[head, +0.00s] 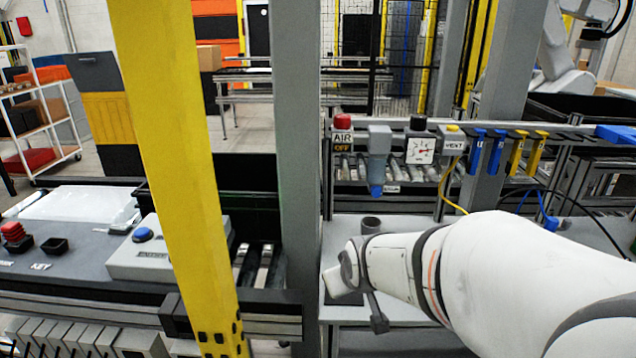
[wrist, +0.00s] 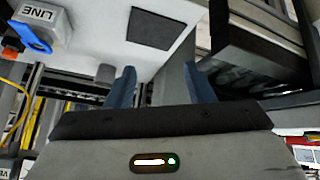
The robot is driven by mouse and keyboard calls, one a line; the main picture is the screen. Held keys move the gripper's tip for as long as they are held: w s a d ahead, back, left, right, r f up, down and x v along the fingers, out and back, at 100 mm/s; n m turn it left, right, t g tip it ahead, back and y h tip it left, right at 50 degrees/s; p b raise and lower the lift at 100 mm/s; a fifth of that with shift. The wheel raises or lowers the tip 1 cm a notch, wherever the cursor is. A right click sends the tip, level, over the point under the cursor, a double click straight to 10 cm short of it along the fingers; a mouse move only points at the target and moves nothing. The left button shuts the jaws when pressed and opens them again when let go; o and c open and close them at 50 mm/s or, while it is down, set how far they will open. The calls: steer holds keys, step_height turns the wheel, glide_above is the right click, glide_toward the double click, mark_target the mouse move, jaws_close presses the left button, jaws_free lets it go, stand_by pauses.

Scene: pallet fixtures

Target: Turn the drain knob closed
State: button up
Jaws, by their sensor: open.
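A grey filter unit (head: 379,142) with a blue lower part (head: 376,178) hangs on the air rail in the head view. The drain knob is not clearly told apart; it may be at the bottom of this blue part. My gripper (wrist: 160,86) shows in the wrist view with two blue-grey fingers apart and nothing between them. In the head view my white arm reaches in from the right, and its wrist end is below the filter, apart from it. The fingers are not clear there. The filter is not recognisable in the wrist view.
Along the rail are a red AIR OFF knob (head: 342,122), a gauge (head: 420,149), a VENT block (head: 454,142) and blue and yellow tags. A grey post (head: 298,150) and a yellow post (head: 178,150) stand left. A LINE box (wrist: 45,22) with a blue handle shows in the wrist view.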

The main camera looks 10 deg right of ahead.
steer(key=w+d+r+n+t+h+p, duration=0.1)
steer(key=w+d+r+n+t+h, duration=0.1)
steer(key=w+d+t, duration=0.55)
steer(key=n+t+h+p, duration=0.2)
steer(key=t, duration=0.1)
glide_toward(377, 193)
steer(key=shift+g, duration=0.25)
steer(key=p+x, duration=0.1)
steer(key=x, duration=0.6)
steer(key=shift+w+r+p, duration=0.15)
steer(key=shift+w+p, duration=0.15)
steer(key=shift+w, duration=0.1)
